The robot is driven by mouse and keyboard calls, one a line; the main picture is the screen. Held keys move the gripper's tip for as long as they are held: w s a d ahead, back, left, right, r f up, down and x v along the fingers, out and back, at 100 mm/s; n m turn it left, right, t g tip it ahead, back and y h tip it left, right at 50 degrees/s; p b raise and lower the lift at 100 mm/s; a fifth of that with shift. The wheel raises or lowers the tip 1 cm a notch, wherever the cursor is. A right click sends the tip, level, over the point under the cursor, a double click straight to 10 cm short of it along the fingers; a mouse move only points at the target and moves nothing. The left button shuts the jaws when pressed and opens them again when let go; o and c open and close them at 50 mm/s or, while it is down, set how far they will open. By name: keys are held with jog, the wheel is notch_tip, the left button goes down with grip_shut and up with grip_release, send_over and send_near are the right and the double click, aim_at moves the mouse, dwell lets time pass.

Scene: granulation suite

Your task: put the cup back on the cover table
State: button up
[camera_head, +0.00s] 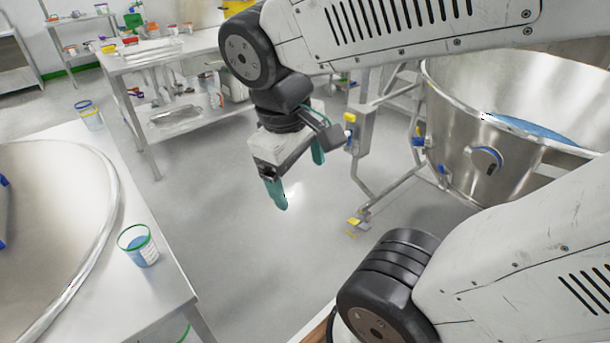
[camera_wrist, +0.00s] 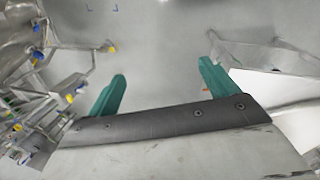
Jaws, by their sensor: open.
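A clear cup with a green rim and blue contents (camera_head: 141,250) stands upright near the right edge of a white table (camera_head: 160,300) at the lower left of the head view. A large round steel cover (camera_head: 60,215) lies on that table beside the cup. My gripper (camera_head: 297,180) hangs over open floor, to the right of the cup and apart from it. Its two green fingers are spread with nothing between them. The wrist view shows the open fingers (camera_wrist: 160,90) above grey floor. The cup is not seen there.
A large steel bowl on a wheeled frame (camera_head: 500,140) stands at the right, with blue material inside. A steel bench (camera_head: 150,62) with containers is at the back left. Floor between is clear.

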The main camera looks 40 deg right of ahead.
jog(key=s+m+y, duration=0.1)
jog(key=s+a+r+m+t+y, duration=0.1)
jog(key=s, duration=0.1)
jog(key=shift+a+r+m, duration=0.2)
jog(key=shift+m, duration=0.1)
